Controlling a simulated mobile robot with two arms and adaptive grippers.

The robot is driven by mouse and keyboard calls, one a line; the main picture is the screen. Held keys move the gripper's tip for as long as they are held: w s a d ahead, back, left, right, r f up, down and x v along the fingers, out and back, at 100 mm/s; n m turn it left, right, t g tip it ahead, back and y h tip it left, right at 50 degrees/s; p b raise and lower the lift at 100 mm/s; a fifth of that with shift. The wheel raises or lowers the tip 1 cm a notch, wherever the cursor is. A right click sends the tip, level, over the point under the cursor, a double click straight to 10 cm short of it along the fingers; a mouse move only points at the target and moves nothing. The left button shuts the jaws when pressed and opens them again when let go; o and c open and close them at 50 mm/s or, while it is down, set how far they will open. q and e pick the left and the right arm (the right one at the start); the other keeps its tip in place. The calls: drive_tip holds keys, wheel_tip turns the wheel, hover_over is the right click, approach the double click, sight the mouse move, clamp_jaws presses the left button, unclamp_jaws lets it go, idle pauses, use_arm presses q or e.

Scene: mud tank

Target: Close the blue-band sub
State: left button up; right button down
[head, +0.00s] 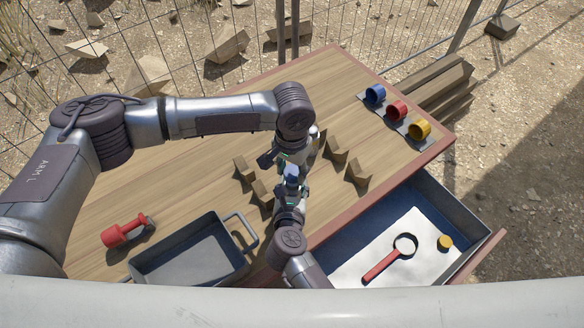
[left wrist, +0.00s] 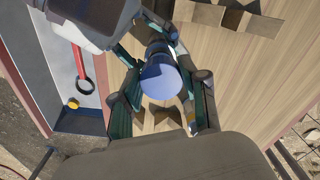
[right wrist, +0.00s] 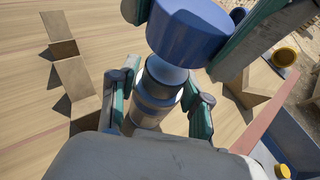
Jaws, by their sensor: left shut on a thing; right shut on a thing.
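The blue-band sub shows in the right wrist view as a grey-white bottle body (right wrist: 157,92) with a pale rounded top. My right gripper (right wrist: 160,110) is shut on this body; it also shows in the head view (head: 289,196). A blue cap (right wrist: 187,30) is over the body's top, between the fingers of my left gripper (head: 287,162), which is shut on it. The cap also shows in the left wrist view (left wrist: 160,78). The two grippers face each other above the table. Whether the cap touches the body cannot be told.
Wooden notched blocks (head: 357,174) stand on the table (head: 190,165) around the grippers. Blue (head: 375,94), red (head: 397,110) and yellow cups (head: 419,130) stand at the right edge. A grey tray (head: 190,262) and red-ended piece (head: 115,235) lie front left. An open drawer (head: 447,205) holds a magnifier (head: 384,262).

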sight(294, 190)
use_arm(q)
drive_tip(key=shift+f, duration=0.3)
drive_tip(key=shift+f, duration=0.15)
drive_tip(key=shift+f, duration=0.75)
drive_tip(key=shift+f, duration=0.5)
idle(0.3)
drive_tip(key=shift+a+f, duration=0.1)
drive_tip(key=shift+f, duration=0.2)
drive_tip(key=shift+a+f, duration=0.1)
drive_tip(key=shift+f, duration=0.1)
drive_tip(key=shift+c, duration=0.7)
drive_tip(key=shift+r+y, duration=0.4)
drive_tip(key=shift+y, duration=0.1)
drive_tip(key=shift+c, duration=0.7)
drive_tip(key=shift+s, duration=0.1)
